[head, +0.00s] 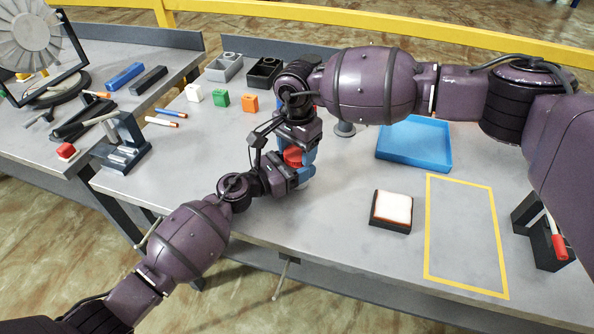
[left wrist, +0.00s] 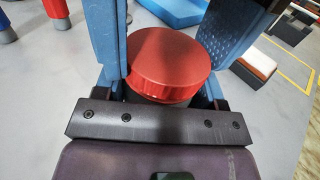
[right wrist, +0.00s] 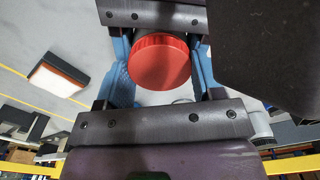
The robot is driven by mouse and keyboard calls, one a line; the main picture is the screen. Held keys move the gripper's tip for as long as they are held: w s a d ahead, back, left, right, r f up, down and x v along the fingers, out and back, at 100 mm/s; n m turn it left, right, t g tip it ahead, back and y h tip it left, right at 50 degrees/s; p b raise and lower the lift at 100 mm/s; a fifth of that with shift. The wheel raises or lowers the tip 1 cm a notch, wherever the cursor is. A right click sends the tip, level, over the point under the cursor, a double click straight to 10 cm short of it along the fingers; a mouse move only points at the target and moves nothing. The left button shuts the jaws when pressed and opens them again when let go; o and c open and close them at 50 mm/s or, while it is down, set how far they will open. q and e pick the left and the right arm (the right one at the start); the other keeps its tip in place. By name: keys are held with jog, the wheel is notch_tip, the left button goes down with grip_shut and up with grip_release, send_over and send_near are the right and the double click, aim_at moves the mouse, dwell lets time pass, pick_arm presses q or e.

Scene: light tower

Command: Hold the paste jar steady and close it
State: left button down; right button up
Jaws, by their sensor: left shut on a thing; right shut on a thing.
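The paste jar stands upright between my two grippers above the near edge of the table. Its red lid (head: 293,157) sits on top, and the dark jar body (left wrist: 150,97) shows just below it in the left wrist view. My left gripper (head: 301,175) comes in from the near side and is shut on the jar body. My right gripper (head: 298,150) comes in from the far side, higher up, and is shut on the red lid, which also shows in the right wrist view (right wrist: 160,62). The fingers hide most of the jar body.
A blue tray (head: 415,165) stands to the right, with a white-topped block (head: 392,208) in front and a yellow-taped rectangle (head: 428,235) beside it. Bare tabletop lies left of the jar.

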jog(key=shift+m, duration=0.8)
jog(key=o, duration=1.1)
notch_tip(320, 180, up, 12)
pick_arm(q)
jog(key=shift+c, duration=0.6)
grip_release()
jog(key=shift+a, duration=0.1)
